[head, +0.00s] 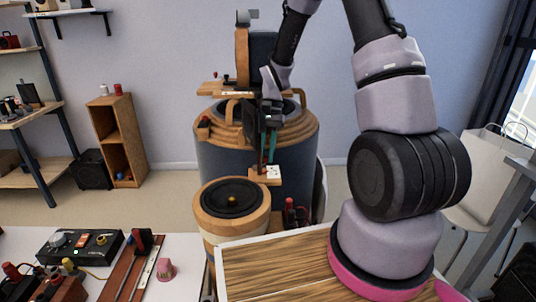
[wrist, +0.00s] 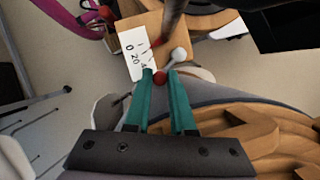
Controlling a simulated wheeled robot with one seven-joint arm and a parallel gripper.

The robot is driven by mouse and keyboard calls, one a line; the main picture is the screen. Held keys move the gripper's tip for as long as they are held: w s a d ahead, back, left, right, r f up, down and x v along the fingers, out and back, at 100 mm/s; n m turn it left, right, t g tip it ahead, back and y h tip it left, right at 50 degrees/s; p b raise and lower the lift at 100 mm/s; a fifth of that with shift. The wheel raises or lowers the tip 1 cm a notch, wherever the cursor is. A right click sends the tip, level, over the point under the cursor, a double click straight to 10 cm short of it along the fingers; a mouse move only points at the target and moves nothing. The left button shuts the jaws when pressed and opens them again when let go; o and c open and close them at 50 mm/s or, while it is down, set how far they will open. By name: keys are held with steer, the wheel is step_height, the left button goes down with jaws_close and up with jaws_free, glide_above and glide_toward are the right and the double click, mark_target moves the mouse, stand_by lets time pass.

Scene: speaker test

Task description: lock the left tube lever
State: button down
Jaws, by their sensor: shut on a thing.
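A small wooden block with a white numbered label (head: 271,173) sticks out from the front of the large dark drum; the label (wrist: 135,52) also shows in the wrist view. A short lever with a red ball end (wrist: 159,78) and a grey rounded part (wrist: 179,54) is beside the block. My gripper (head: 267,165) points down just above the block in the head view. In the wrist view its teal fingertips (wrist: 161,75) are closed around the red ball end. I cannot tell from the label whether this is the left lever. The lever is hidden in the head view.
A wood-rimmed speaker (head: 220,197) stands in front of the large wood-topped drum (head: 225,130). A dark rod (wrist: 172,18) crosses close to the block in the wrist view.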

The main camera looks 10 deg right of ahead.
steer(key=shift+w+a+n+h, duration=0.4)
steer(key=shift+a+n+h, duration=0.25)
steer(key=shift+n, duration=1.25)
steer(key=shift+w+a+n+h, duration=0.5)
steer(key=shift+n+h, duration=0.25)
steer(key=shift+n, duration=1.15)
steer(key=shift+w+a+n+h, duration=0.35)
steer(key=shift+a+n+h, duration=0.3)
steer(key=shift+n, duration=1.25)
steer(key=c, duration=0.8)
jaws_free()
steer(key=shift+o, duration=0.2)
steer(key=v, duration=1.2)
